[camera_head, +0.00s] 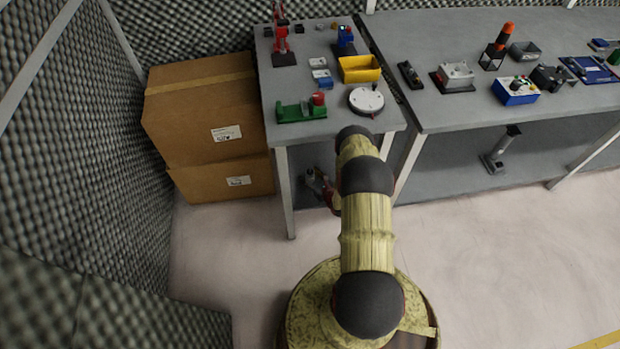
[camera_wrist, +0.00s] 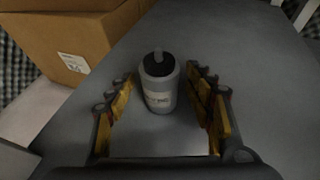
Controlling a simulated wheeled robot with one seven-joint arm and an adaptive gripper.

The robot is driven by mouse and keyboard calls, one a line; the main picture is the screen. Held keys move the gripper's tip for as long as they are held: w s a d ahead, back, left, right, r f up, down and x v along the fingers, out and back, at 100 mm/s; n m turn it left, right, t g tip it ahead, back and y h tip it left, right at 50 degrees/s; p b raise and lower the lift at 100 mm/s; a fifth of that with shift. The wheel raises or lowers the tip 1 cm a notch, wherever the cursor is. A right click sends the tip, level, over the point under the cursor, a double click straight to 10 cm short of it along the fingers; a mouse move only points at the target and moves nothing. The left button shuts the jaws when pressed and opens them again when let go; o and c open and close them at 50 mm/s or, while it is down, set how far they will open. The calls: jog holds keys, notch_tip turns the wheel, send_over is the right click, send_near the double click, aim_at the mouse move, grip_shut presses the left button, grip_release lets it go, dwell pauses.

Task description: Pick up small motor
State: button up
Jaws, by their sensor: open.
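The small motor (camera_wrist: 159,86) is a light grey cylinder with a dark top and a short grey shaft. In the wrist view it stands upright on a grey surface. My gripper (camera_wrist: 160,75) is open, with one yellow-padded finger on each side of the motor and gaps between. In the head view my gripper (camera_head: 318,184) shows only partly, below the front edge of the left table, and I cannot make out the motor clearly there.
The left table (camera_head: 385,118) carries a yellow bin (camera_head: 359,69), a green fixture (camera_head: 292,114) and a round white disc (camera_head: 366,101). Cardboard boxes (camera_head: 200,110) stand to its left; a table leg (camera_head: 286,195) is close to my gripper. A second table (camera_head: 450,110) stands right.

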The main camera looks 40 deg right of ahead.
jog(key=shift+r, duration=0.1)
grip_shut()
dwell(0.7)
